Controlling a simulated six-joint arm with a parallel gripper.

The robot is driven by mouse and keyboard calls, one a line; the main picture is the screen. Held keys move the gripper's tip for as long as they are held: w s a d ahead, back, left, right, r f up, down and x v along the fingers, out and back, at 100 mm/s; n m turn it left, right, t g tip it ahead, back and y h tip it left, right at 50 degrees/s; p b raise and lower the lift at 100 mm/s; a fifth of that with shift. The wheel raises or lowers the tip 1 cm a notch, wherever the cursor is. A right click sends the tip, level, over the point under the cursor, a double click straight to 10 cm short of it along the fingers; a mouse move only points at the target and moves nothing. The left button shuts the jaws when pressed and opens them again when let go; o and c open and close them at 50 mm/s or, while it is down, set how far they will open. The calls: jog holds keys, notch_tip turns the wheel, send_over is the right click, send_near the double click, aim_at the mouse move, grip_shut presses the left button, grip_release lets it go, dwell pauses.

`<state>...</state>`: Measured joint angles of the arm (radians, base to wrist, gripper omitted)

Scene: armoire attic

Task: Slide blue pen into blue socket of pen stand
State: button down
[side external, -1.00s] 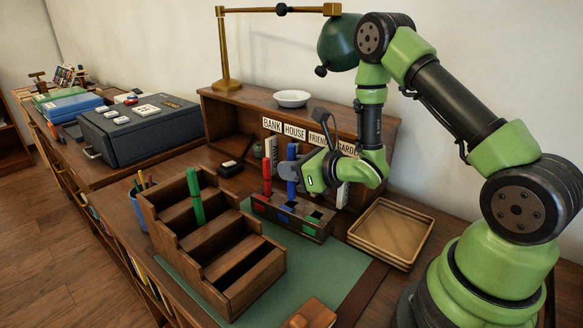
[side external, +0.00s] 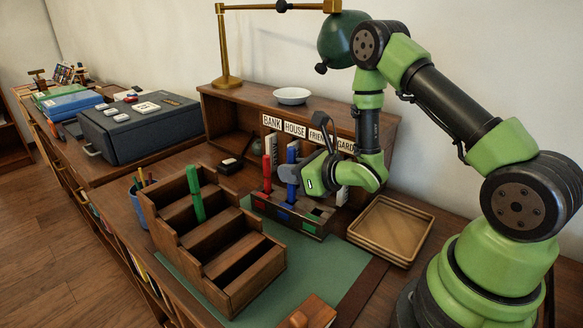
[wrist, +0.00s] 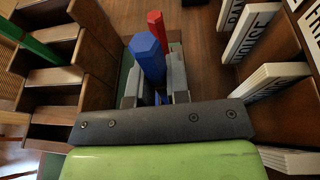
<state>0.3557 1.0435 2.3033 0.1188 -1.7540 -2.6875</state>
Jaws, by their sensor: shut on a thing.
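My gripper (side external: 291,173) is shut on the blue pen (side external: 292,153) and holds it upright over the middle, blue-marked socket of the dark wooden pen stand (side external: 318,232). The pen's lower end reaches the stand's top, but I cannot tell how deep it sits. In the wrist view the blue pen (wrist: 148,58) rises between the two grey fingers (wrist: 154,90). The red pen (side external: 267,174) stands upright in the red-marked socket at the left; it also shows in the wrist view (wrist: 156,26). The green-marked socket at the right is empty.
A stepped wooden organizer (side external: 240,288) holding a green pen (side external: 195,193) stands left of the pen stand. Stacked tan trays (side external: 390,232) lie to the right. Book dividers with word labels (side external: 295,130) stand close behind.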

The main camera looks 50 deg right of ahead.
aim_at(292, 201)
jog(key=shift+f, duration=1.9)
jog(key=c, duration=1)
grip_release()
jog(key=v, duration=0.7)
jog(key=shift+s+r, duration=0.15)
jog(key=shift+s, duration=0.1)
